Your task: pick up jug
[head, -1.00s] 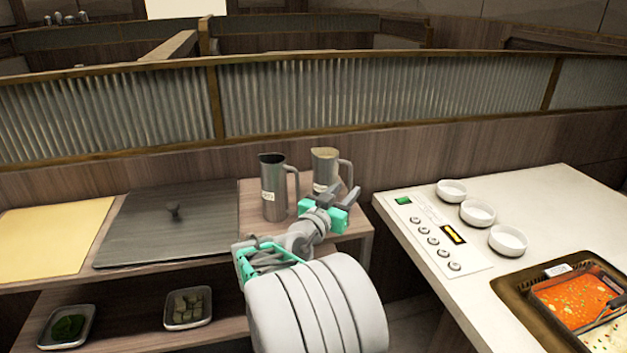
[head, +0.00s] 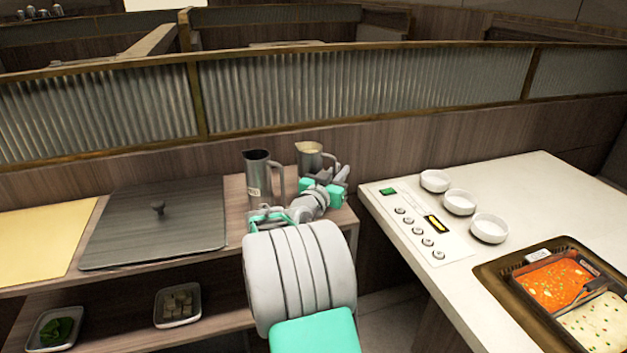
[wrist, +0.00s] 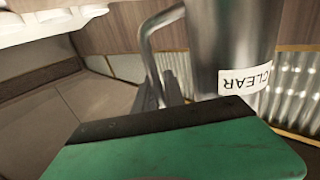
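Two metal jugs stand upright on the wooden counter. The left jug (head: 259,186) has a dark inside and a small pale label. The right jug (head: 309,158) has a pale inside, and its lower part is hidden behind my gripper (head: 332,175). My gripper is at this right jug's handle side, with its fingers apart near the handle. In the wrist view a jug (wrist: 225,45) with an upside-down "CLEAR" label fills the upper right, its handle coming down at the left beside a dark finger. Whether the fingers touch the handle is hidden.
A dark lid (head: 155,225) with a knob and a yellow board (head: 40,240) lie left of the jugs. On the right, a white counter (head: 400,190) carries several white bowls, a button panel and a sauce well (head: 555,285). A ribbed partition (head: 350,85) stands behind.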

